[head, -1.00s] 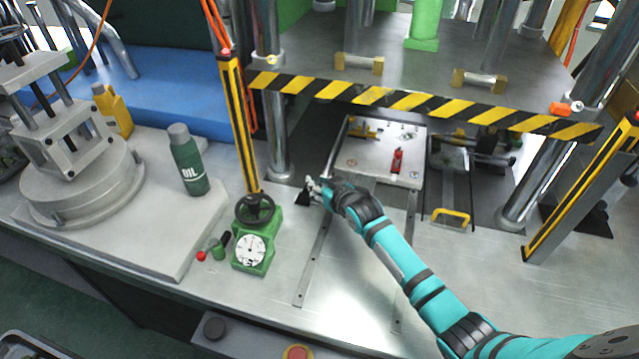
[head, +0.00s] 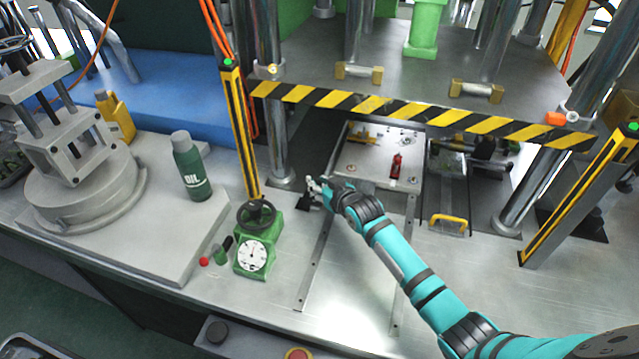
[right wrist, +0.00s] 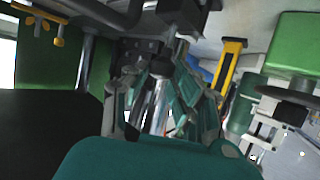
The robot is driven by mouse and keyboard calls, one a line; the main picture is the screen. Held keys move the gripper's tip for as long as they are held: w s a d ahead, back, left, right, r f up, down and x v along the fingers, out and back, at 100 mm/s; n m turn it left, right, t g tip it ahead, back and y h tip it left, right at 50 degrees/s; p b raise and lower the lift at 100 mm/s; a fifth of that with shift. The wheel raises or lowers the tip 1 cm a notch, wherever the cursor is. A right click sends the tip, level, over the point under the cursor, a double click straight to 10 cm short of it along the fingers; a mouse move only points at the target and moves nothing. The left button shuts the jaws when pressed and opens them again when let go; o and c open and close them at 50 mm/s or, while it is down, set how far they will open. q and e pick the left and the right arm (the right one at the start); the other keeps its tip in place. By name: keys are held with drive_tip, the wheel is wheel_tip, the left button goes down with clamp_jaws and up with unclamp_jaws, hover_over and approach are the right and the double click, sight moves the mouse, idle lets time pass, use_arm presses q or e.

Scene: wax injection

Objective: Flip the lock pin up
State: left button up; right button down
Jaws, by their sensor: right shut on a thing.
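My right gripper (head: 314,195) is low over the bench, at the left of the metal mold plate (head: 378,178) and behind the dial gauge. It is shut on a small part that its fingers mostly hide. A small black piece (head: 305,203) shows at its tip; I cannot tell whether it is a finger or the held part. In the right wrist view the fingers (right wrist: 165,75) come together near a dark rounded end and a shiny rod. A red piece (head: 397,166) lies on the plate, apart from the gripper. I cannot make out the lock pin for sure. My left gripper is out of view.
A green dial gauge (head: 254,252) with a black handwheel stands left of the gripper. A steel column (head: 277,140) rises behind it. A striped bar (head: 420,106) crosses above the plate. A green oil bottle (head: 190,165) stands left.

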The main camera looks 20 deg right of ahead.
drive_tip(key=c, duration=1.1)
unclamp_jaws()
drive_tip(key=shift+r, duration=0.25)
drive_tip(key=v, duration=1.2)
